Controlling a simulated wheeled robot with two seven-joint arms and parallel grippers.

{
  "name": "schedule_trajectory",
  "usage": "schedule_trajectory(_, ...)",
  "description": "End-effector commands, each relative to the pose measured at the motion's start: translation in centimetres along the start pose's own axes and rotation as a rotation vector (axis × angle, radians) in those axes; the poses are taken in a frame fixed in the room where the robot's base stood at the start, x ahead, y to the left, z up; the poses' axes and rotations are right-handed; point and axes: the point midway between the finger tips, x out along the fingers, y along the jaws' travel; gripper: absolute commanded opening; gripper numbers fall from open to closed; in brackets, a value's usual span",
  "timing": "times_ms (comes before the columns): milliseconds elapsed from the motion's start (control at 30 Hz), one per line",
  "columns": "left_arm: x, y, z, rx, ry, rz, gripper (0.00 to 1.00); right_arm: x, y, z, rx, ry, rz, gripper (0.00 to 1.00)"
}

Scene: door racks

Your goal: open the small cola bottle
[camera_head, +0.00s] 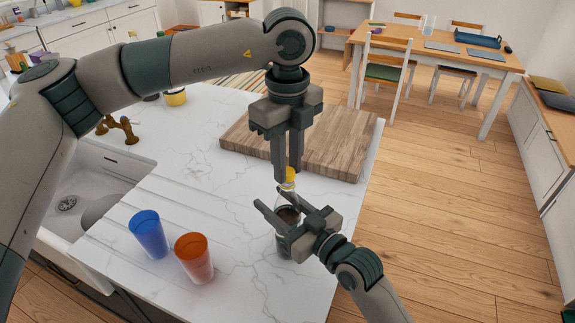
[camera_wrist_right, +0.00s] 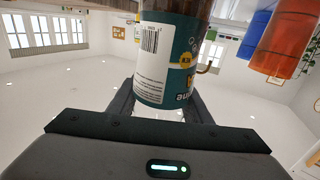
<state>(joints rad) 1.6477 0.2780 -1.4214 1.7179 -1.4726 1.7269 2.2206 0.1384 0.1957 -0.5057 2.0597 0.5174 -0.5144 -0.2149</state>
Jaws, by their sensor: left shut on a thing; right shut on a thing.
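The small cola bottle (camera_head: 288,214) stands upright on the white marble counter. It has a yellow cap (camera_head: 290,174) and dark contents. In the right wrist view the bottle (camera_wrist_right: 165,60) shows a teal label with a white barcode panel. My right gripper (camera_head: 270,198) reaches in from the lower right and is shut on the bottle's body, one finger on each side. My left gripper (camera_head: 286,178) points straight down from above and is shut on the yellow cap. Its fingers partly hide the cap.
A blue cup (camera_head: 149,235) and an orange cup (camera_head: 194,258) stand left of the bottle; both also show in the right wrist view. A wooden board (camera_head: 340,150) lies behind it. A sink (camera_head: 90,185) with a brass tap is at left. The counter's right edge is close by.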

Motion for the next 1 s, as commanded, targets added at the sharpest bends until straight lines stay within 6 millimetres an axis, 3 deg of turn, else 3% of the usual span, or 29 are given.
schedule_trajectory(800,-1.2,0.0,0.0,0.0,0.0,0.001,0.0,0.0,0.0,0.0,0.0,0.0,0.0,0.0)
schedule_trajectory(1000,-2.7,0.0,0.0,0.0,-0.001,-0.001,0.0,0.0,0.0,0.0,0.0,0.0,0.0,0.0)
